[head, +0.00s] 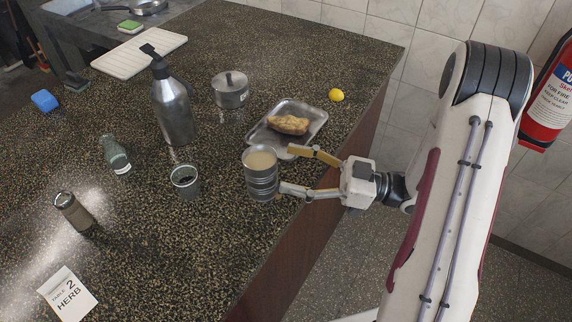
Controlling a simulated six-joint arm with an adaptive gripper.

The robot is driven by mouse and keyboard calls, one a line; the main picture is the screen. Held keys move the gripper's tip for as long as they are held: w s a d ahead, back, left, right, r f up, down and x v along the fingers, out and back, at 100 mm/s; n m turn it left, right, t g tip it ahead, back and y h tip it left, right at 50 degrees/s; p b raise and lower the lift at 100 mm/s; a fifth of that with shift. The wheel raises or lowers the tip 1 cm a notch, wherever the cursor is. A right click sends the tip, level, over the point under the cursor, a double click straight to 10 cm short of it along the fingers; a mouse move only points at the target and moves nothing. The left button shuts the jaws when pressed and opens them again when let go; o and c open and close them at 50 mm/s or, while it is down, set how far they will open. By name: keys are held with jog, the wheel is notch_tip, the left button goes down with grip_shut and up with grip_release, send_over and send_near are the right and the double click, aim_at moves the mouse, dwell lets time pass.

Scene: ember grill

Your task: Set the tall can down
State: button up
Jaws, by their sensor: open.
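The tall can (262,179) is a ribbed silver metal can with a pale tan top. It stands upright near the right edge of the dark speckled counter (225,240). My gripper (298,170) reaches in from the right, with one finger behind the can and the other at its right side. The fingers are open around the can's right side. I cannot tell whether a finger touches it. The can's base appears to be on the counter, though its exact contact is hard to see.
A metal tray (313,115) with a piece of bread (288,124) lies just behind the can. The counter in front of the can is clear.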

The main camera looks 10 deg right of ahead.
aim_at(276, 162)
jog(key=shift+o, duration=0.7)
jog(key=shift+d, duration=0.1)
jog(key=shift+s+r, duration=0.1)
jog(key=shift+s+r+g+h, duration=0.15)
jog(key=shift+r+g+h, duration=0.15)
jog(key=shift+r+h, duration=0.6)
jog(key=shift+a, duration=0.2)
jog(key=shift+x, duration=1.2)
jog(key=shift+a, duration=0.15)
jog(key=shift+w+a+f, duration=0.15)
jog(key=shift+w+a, duration=0.65)
jog(key=shift+a, duration=0.2)
jog(key=shift+x, duration=1.3)
